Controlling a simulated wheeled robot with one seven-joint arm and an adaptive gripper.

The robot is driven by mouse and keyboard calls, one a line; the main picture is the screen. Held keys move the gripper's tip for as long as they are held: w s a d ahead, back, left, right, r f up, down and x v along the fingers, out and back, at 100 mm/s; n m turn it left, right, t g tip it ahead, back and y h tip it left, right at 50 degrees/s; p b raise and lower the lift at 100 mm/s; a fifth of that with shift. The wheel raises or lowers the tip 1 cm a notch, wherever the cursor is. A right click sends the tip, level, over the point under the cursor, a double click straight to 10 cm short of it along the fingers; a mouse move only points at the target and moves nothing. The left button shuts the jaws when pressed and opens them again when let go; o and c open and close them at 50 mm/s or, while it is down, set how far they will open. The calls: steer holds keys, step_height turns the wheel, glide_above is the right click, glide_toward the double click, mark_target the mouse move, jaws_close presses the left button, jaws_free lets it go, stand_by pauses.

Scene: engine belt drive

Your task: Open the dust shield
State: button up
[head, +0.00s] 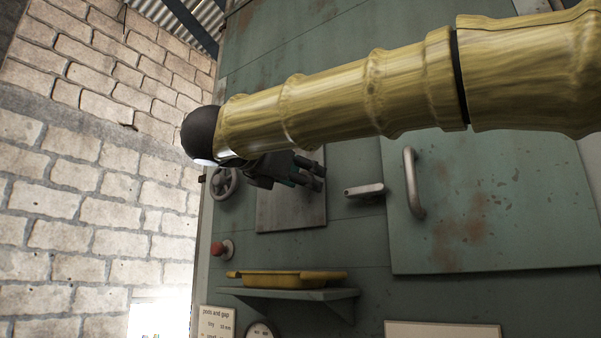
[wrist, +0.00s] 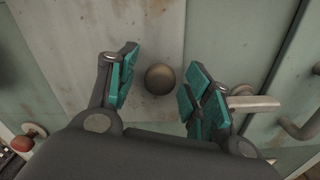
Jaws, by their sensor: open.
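A pale grey plate (head: 288,212) on the green cabinet front looks like the dust shield. In the wrist view the plate (wrist: 155,25) carries a dark round knob (wrist: 160,78). The knob is hidden behind my gripper in the head view. My gripper (head: 302,178) is open in front of the plate. In the wrist view its teal-padded fingers (wrist: 163,68) stand on either side of the knob, with gaps visible on both sides. How deep the knob sits between them is hard to tell.
A metal lever (head: 363,191) sits just right of the plate, close to my right finger in the wrist view. Farther right is a hatch (head: 490,215) with a bar handle (head: 412,185). A handwheel (head: 222,183) and red button (head: 222,250) lie left. Below, a shelf (head: 300,294) holds a yellow tray (head: 288,279).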

steer(key=shift+s+d+r, duration=0.1)
steer(key=shift+s+r, duration=0.2)
steer(key=shift+s, duration=0.5)
steer(key=shift+w+f, duration=0.25)
steer(key=shift+w, duration=0.3)
steer(key=shift+w+f, duration=0.2)
steer(key=shift+w, duration=0.35)
steer(key=shift+c, duration=0.6)
steer(key=shift+w, duration=0.2)
steer(key=c, duration=0.3)
steer(key=shift+s+r, duration=0.25)
steer(key=shift+s, duration=0.3)
jaws_close()
steer(key=shift+w+r, duration=0.1)
steer(key=shift+w, duration=0.05)
